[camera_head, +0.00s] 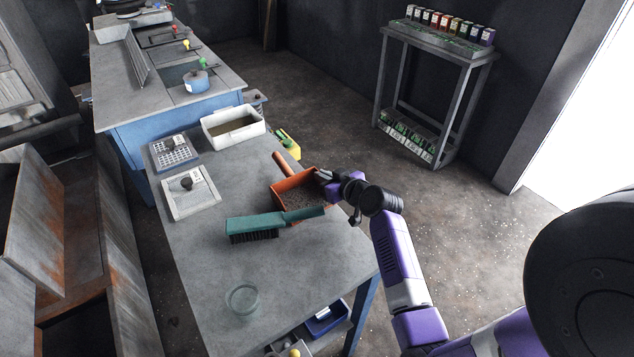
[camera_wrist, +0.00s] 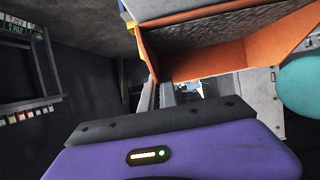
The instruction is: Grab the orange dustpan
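The orange dustpan (camera_head: 294,202) sits at the right edge of the grey table, its handle pointing to the back left. Dark grains lie in it. A green brush (camera_head: 262,226) lies across its front edge. My gripper (camera_head: 325,177) is at the dustpan's right rear side wall. In the wrist view, the dustpan (camera_wrist: 215,62) fills the upper right, and my gripper's fingers (camera_wrist: 157,94) are close together with the thin orange wall running in between them. They look shut on that wall, though the exact contact is small and partly hidden.
The grey table (camera_head: 205,250) also bears a glass dish (camera_head: 242,300), a white tray (camera_head: 233,127) and two small plates with dark-knobbed items. A blue bin (camera_head: 326,318) is below the front edge. A shelf rack (camera_head: 436,45) stands at the back right; open floor lies before it.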

